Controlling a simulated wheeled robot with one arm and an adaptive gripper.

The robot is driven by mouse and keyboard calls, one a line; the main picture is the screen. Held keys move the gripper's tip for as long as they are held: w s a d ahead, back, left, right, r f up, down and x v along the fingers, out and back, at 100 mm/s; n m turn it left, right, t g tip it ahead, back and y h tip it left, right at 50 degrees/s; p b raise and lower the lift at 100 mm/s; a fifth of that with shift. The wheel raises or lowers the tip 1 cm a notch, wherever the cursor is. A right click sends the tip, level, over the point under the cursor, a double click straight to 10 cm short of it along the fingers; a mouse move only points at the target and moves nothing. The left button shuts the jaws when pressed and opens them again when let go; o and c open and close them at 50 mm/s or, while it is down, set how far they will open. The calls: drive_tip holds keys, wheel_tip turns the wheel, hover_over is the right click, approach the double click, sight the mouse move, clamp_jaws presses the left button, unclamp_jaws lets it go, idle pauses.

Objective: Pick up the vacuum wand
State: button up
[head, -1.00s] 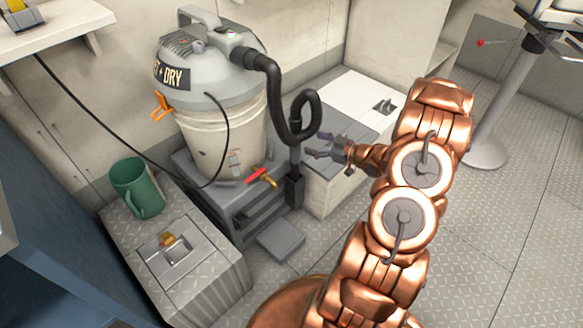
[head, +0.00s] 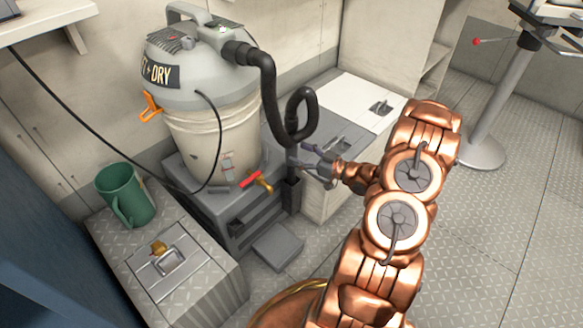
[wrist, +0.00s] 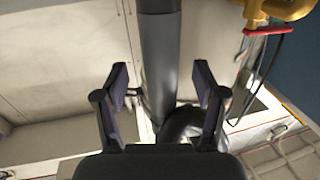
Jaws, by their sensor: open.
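The vacuum wand (head: 291,165) is a dark grey tube standing upright in a dark holder (head: 292,194) at the vacuum's right side. A black looped hose (head: 268,90) runs from the vacuum to its top. My gripper (head: 303,157) is right beside the wand, with its fingers open toward it. In the wrist view the wand (wrist: 161,55) runs down the middle, lined up with the gap between my two open fingers (wrist: 161,85). I cannot tell whether it is fully between them. The wand's lower part is partly hidden in the holder.
The wet and dry vacuum (head: 215,125) stands on a grey stepped base (head: 240,205). A green mug (head: 125,195) stands on a metal locker at left. A white-topped locker (head: 350,98) lies behind my gripper. A red-handled brass valve (head: 255,180) is left of the wand.

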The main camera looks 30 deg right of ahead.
sight(292, 150)
drive_tip(key=shift+b+x, duration=0.45)
drive_tip(key=shift+x, duration=1.25)
drive_tip(key=c, duration=1.2)
drive_tip(key=shift+c, duration=0.2)
wheel_tip(292, 150, up, 28)
drive_tip(key=p, duration=0.7)
drive_tip(key=shift+p, duration=0.4)
